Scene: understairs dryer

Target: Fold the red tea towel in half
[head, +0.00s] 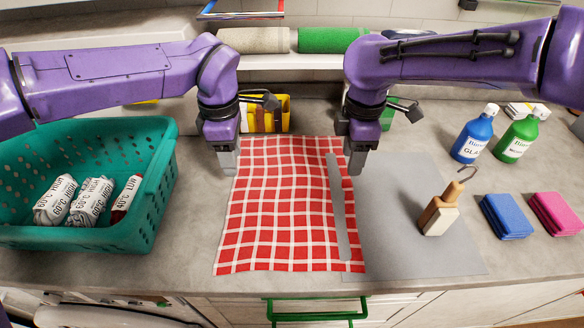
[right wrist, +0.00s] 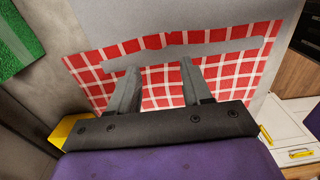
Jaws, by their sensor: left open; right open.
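The red tea towel (head: 280,200) with white check lines lies spread out flat on the counter; it also shows in the right wrist view (right wrist: 150,95). A long grey strip (head: 341,215) lies on it near its right edge, and crosses the right wrist view (right wrist: 225,47). My left gripper (head: 225,164) is open at the towel's far left corner. My right gripper (head: 357,162) is open at the far right corner; in the right wrist view its fingers (right wrist: 158,82) are apart, with towel showing between them. I cannot tell whether either gripper touches the cloth.
A grey mat (head: 400,240) adjoins the towel on the right, with a wooden-handled hook tool (head: 440,212) on it. A teal basket (head: 150,200) with several packets stands left. Blue (head: 474,135) and green (head: 517,138) bottles and folded blue (head: 505,215) and pink (head: 556,213) cloths are right.

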